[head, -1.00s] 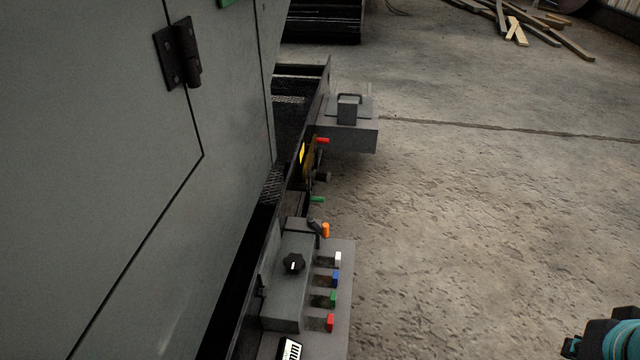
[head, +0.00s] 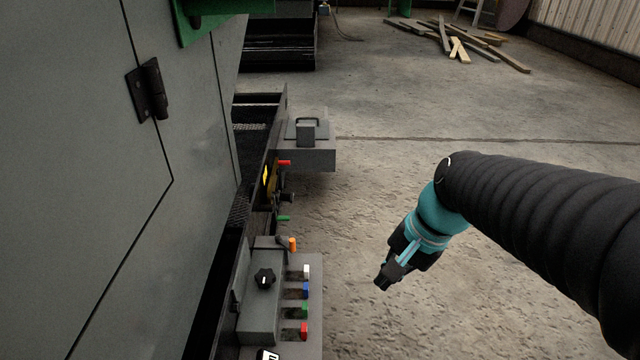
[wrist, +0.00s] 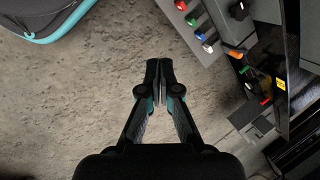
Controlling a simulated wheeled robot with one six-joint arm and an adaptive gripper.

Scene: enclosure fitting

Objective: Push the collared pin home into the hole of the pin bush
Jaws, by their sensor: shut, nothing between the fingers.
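My gripper (head: 384,283) hangs over the concrete floor, to the right of the grey enclosure fittings and apart from them. In the wrist view its fingers (wrist: 158,70) are together with nothing between them. I cannot single out the collared pin or the pin bush for certain. A short dark cylindrical part (head: 288,198) sticks out from the enclosure's side rail, between a red-tipped part (head: 284,163) and a green-tipped part (head: 283,218). An orange-tipped part (head: 292,243) stands nearer.
A grey control box with a black knob (head: 265,279) has white, blue, green and red tabs along its right side. Beyond, a grey ledge (head: 310,160) carries a handled block (head: 306,131). The enclosure wall (head: 90,220) fills the left. The floor (head: 430,120) is open; planks lie far back.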

